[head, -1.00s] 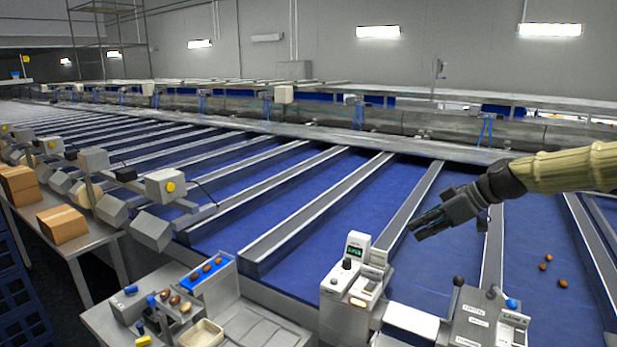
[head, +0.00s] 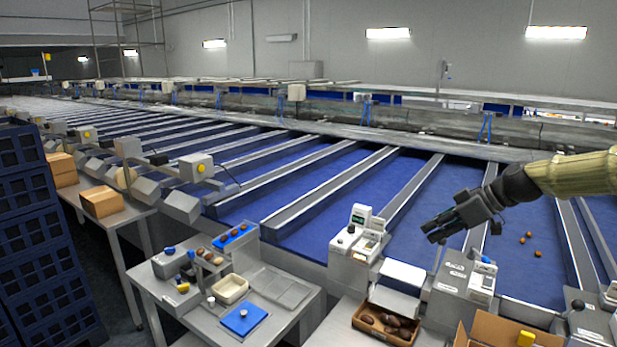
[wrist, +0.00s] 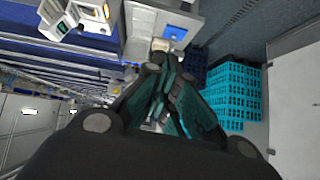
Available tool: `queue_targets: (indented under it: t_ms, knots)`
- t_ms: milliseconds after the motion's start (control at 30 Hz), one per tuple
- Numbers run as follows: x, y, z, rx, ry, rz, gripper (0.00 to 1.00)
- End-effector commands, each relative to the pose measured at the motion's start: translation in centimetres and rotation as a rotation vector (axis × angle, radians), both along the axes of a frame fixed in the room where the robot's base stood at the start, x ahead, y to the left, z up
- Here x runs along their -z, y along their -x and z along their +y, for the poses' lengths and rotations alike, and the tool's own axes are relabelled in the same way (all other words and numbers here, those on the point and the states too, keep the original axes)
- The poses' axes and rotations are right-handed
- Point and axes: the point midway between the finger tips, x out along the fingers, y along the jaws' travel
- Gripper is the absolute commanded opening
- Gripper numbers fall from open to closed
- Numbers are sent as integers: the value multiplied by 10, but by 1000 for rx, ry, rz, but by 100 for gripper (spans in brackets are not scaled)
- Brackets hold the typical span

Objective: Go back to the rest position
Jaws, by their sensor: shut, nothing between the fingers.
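My gripper (head: 436,232) is at the right in the head view, on the end of my outstretched arm. It is raised in front of the blue lanes, with its fingers pointing left and a little down. In the wrist view the fingers (wrist: 172,105) are together, with nothing held between them. The gripper touches nothing that I can see.
A box of dates (head: 366,328) and a scale unit (head: 352,250) stand below the gripper. Blue crates (head: 40,225) are stacked at far left. Loose dates (head: 537,253) lie on the right lane (head: 510,275).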

Motion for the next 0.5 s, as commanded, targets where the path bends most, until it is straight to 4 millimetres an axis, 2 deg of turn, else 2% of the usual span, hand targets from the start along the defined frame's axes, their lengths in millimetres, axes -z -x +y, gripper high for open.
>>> queue_targets:
  t_ms: [33, 367, 500]
  knots:
    - [11, 1, 2, 9, 3, 13, 0]
    - [74, 5, 21, 77, 19, 96, 0]
    - [112, 12, 30, 120, 31, 143, 0]
